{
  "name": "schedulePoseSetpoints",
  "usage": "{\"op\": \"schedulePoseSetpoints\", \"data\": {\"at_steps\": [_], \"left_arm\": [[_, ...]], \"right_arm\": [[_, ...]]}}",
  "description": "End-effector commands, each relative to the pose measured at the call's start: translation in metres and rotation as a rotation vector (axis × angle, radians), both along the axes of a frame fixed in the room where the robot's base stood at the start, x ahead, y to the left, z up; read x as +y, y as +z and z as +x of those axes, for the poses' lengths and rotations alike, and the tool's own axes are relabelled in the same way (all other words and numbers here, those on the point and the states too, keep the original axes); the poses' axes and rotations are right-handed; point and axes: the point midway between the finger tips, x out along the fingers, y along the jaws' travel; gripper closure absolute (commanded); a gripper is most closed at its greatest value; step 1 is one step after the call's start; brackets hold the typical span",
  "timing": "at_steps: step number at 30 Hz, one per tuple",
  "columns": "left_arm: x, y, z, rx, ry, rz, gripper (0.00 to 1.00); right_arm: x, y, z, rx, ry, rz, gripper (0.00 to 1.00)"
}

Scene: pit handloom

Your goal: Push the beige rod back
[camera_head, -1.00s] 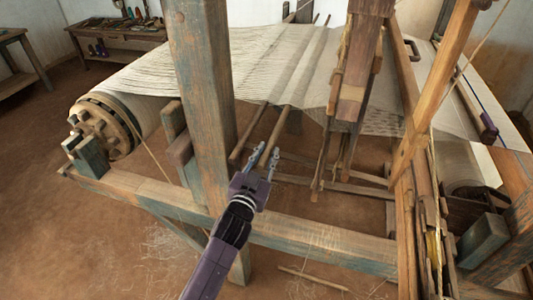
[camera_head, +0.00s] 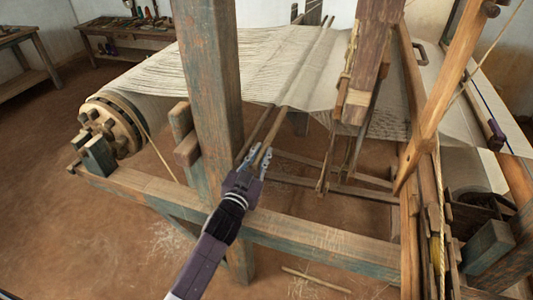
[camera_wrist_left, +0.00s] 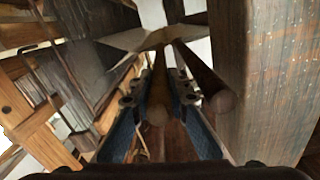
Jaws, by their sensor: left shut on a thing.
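A beige rod (camera_head: 276,124) runs through the pale threads of the loom, and its near end sticks out past the cloth edge. A second, similar rod (camera_head: 253,132) lies just left of it. My left gripper (camera_head: 257,157) is shut on the near end of the right-hand rod. In the left wrist view the held rod (camera_wrist_left: 158,98) lies between the two fingers, with its round end toward the camera. There the other rod (camera_wrist_left: 221,101) is free, just right of the fingers. My right gripper is not in view.
A thick wooden post (camera_head: 208,90) stands close left of the gripper. A lower beam (camera_head: 300,236) crosses in front. Hanging wooden parts (camera_head: 362,60) are to the right. The warp sheet (camera_head: 240,60) spreads behind. A tool table (camera_head: 127,31) stands far back.

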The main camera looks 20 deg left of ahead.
Motion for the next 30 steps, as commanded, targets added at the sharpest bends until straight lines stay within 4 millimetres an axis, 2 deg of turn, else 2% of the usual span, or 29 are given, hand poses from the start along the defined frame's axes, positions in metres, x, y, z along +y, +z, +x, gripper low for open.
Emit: {"op": "schedulePoseSetpoints", "data": {"at_steps": [2, 3, 7, 24, 30], "left_arm": [[0.004, 0.000, 0.000, 0.001, 0.006, 0.003, 1.00], [0.004, 0.000, 0.000, 0.001, 0.006, 0.004, 0.80], [0.003, 0.000, 0.000, 0.001, 0.006, 0.003, 0.67], [0.003, 0.000, 0.000, 0.002, 0.006, 0.003, 0.67], [-0.012, -0.002, 0.000, 0.001, 0.004, 0.000, 0.67]], "right_arm": [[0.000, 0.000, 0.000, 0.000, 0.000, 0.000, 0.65], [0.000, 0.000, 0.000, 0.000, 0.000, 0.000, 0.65], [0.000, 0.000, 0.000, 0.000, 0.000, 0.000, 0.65], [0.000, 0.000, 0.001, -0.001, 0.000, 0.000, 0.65], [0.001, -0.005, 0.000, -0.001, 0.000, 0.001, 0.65]]}}
